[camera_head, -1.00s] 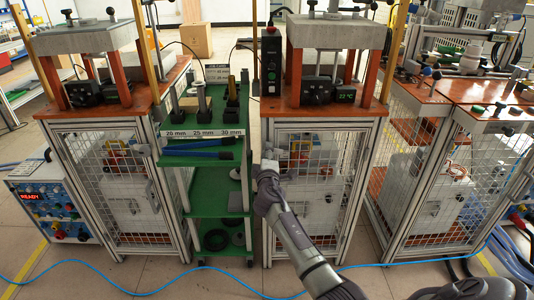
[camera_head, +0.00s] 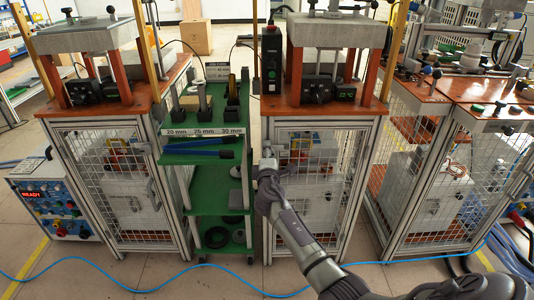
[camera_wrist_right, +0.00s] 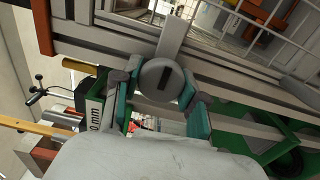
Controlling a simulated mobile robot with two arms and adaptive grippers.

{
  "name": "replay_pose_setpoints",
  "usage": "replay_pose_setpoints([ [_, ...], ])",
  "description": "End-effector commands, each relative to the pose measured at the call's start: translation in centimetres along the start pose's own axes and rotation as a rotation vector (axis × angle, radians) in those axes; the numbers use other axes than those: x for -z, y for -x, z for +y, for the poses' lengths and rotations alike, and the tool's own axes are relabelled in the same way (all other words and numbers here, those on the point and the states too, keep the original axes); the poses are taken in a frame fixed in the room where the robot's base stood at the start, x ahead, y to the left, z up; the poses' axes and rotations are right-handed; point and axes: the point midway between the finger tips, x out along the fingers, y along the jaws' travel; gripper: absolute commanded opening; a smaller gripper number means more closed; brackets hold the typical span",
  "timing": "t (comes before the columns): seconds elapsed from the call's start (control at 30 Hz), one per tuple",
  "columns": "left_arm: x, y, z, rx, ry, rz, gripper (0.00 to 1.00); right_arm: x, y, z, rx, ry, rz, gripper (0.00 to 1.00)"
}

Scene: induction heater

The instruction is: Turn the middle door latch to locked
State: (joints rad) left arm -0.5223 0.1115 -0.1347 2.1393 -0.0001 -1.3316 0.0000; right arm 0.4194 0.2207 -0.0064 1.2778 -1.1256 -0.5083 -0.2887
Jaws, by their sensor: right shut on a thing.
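The middle door latch (camera_wrist_right: 160,80) is a round grey knob with a dark slot and a flat grey lever, which points up in the right wrist view. It sits on the door frame of the middle cabinet (camera_head: 318,190). My right gripper (camera_wrist_right: 160,100) is shut on the latch, with its teal-padded fingers on either side of the knob. In the head view my right gripper (camera_head: 268,158) is at the upper left of that door and hides most of the latch. My left gripper is not in view.
A green trolley (camera_head: 220,200) with tools and size labels stands just left of the middle cabinet. Other mesh-door cabinets stand left (camera_head: 120,190) and right (camera_head: 415,190). A blue cable (camera_head: 130,292) runs along the floor in front.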

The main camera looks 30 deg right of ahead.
Motion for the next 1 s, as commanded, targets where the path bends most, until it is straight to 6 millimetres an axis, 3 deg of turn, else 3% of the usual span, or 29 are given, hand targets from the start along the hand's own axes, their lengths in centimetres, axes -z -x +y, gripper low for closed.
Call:
replay_pose_setpoints([
  [0.03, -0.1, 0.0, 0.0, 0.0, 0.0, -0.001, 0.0, 0.0, 0.0, 0.0, 0.0, 0.002, 0.001, 0.45],
  [0.17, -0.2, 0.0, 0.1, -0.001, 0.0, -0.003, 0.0, 0.0, 0.0, 0.0, 0.0, 0.001, 0.001, 0.67],
  [0.57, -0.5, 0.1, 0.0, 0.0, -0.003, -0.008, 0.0, 0.1, 0.6, -0.1, 0.001, -0.001, 0.001, 0.67],
  [0.67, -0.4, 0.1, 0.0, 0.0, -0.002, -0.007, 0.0, 0.1, 1.8, -0.1, 0.0, -0.002, 0.003, 0.67],
  [1.0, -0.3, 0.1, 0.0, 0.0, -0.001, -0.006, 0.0, 0.1, 8.9, -0.1, 0.002, -0.001, 0.003, 0.67],
])
